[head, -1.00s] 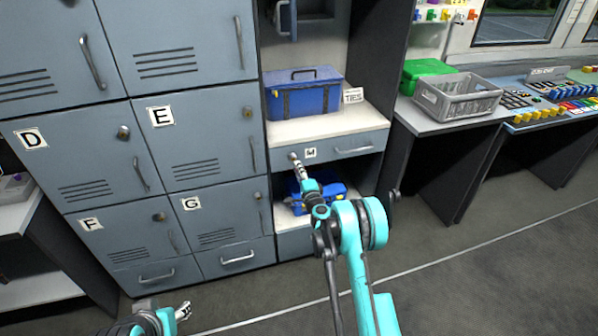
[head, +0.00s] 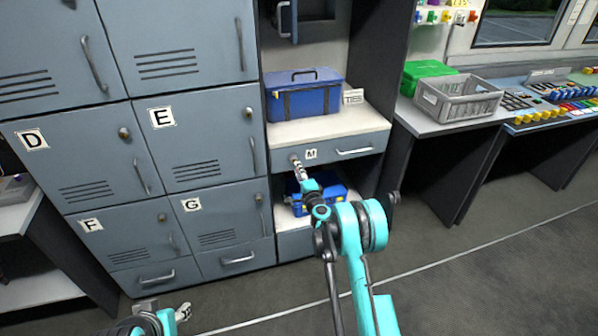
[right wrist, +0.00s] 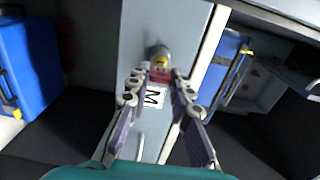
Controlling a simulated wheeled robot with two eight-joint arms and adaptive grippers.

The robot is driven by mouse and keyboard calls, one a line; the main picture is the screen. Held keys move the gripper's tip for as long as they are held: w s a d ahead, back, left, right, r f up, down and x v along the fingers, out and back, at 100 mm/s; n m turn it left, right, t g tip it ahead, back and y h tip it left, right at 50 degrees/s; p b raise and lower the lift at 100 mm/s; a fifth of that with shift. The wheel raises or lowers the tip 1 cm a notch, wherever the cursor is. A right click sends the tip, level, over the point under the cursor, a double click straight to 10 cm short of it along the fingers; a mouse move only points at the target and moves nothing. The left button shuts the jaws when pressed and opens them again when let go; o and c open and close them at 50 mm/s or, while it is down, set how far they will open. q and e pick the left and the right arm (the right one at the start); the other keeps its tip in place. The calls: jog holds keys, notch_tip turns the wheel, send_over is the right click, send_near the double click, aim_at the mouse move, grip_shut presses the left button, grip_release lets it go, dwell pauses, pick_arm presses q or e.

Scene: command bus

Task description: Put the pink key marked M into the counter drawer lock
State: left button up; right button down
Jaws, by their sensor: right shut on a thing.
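The counter drawer (head: 376,141) is closed under the white counter; its front carries a label M (head: 311,154). Its round lock (right wrist: 158,55) shows just beyond my right fingertips in the right wrist view. My right gripper (right wrist: 160,82) is shut on the pink key (right wrist: 160,76), a small reddish-pink piece between the fingertips. The key is right at the lock face; I cannot tell how far it is in. My right gripper (head: 297,165) also shows in the head view, at the drawer's left end. My left gripper (head: 183,311) is low at the bottom left, away from the drawer; its jaws are unclear.
A blue toolbox (head: 304,95) and a TIES sign (head: 353,97) stand on the counter above the drawer. Another blue case (head: 327,198) sits on the shelf below. Grey lockers (head: 190,150) stand to the left. The floor in front is clear.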

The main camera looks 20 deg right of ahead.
jog(key=shift+w, duration=1.2)
dwell(1.2)
